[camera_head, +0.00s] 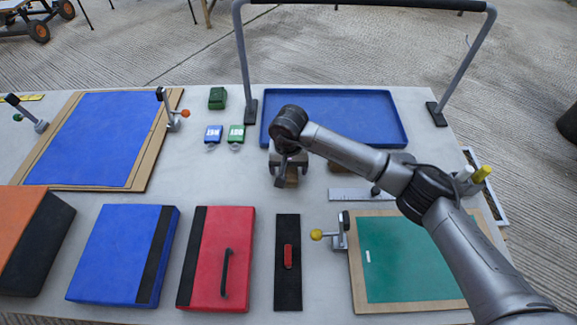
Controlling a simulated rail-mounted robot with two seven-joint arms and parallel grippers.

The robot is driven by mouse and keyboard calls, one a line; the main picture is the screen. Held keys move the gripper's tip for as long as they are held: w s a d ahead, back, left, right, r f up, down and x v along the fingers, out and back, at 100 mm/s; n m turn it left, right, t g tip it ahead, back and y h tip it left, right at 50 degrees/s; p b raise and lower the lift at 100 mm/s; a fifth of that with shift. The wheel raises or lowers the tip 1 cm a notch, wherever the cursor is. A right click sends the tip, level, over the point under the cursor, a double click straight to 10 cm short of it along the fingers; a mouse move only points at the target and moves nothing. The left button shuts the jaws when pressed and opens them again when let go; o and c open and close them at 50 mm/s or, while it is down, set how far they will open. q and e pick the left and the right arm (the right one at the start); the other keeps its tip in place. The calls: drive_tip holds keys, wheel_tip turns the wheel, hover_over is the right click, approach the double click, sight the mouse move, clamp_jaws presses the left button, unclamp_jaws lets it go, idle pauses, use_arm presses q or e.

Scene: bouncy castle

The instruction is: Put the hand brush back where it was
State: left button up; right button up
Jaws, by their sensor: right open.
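My right gripper (290,180) points down over the table, just in front of the blue tray (392,104). Its jaws are open. A small brown wooden-looking piece (292,171) shows between or just behind its fingers; it may be the hand brush, but the gripper hides most of it. Another brown bit (336,167) shows just right of it, partly behind my arm. I cannot tell whether the two belong together or whether the fingers touch them. My left gripper is out of view.
A metal frame (241,60) stands over the tray. A black strip with a red piece (288,285), a red case (213,250) and a blue case (115,250) line the front. Bare table lies left of the gripper.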

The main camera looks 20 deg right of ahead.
drive_tip(key=shift+r+p, duration=0.3)
drive_tip(key=shift+r, duration=0.1)
wheel_tip(320, 180, up, 10)
drive_tip(key=p, duration=0.2)
drive_tip(key=shift+f+p, duration=0.1)
drive_tip(key=shift+p, duration=0.25)
drive_tip(key=shift+r, duration=0.85)
drive_tip(key=shift+a, duration=0.1)
